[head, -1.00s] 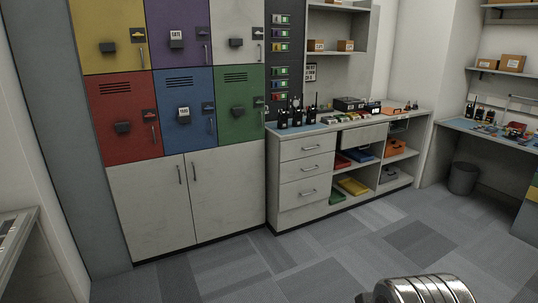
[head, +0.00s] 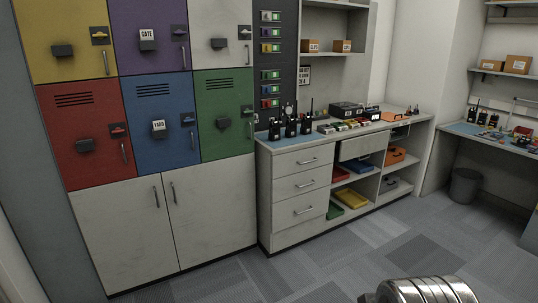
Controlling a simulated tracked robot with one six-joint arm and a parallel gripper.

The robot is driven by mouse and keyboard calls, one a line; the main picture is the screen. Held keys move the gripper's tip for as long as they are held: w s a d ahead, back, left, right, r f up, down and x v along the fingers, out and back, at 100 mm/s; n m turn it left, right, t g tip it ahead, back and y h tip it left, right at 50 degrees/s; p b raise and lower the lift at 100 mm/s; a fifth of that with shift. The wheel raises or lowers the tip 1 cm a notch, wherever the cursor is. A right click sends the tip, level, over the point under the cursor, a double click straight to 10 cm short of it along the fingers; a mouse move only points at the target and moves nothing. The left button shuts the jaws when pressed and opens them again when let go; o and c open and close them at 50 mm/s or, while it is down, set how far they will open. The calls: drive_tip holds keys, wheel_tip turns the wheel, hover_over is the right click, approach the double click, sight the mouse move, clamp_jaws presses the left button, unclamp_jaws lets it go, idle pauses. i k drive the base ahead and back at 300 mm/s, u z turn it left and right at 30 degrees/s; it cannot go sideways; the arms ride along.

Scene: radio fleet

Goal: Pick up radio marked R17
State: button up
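Several black handheld radios stand upright on the left part of the counter; one is the leftmost radio (head: 274,130), another the middle radio (head: 291,127), and a third the right radio (head: 307,124). More black radios (head: 483,117) stand on the bench at the far right. The markings on all of them are too small to read, so I cannot tell which is R17. A ribbed metal part of my arm (head: 428,291) shows at the bottom edge. My gripper's fingers are not in view.
Coloured lockers (head: 161,110) line the left wall above white cupboards. The counter (head: 290,146) has drawers and open shelves with coloured trays (head: 351,197). A bin (head: 465,186) stands at the right. The carpet (head: 360,250) ahead is clear.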

sight(308, 120)
drive_tip(key=z, duration=0.05)
drive_tip(key=i, duration=1.45)
drive_tip(key=z, duration=0.05)
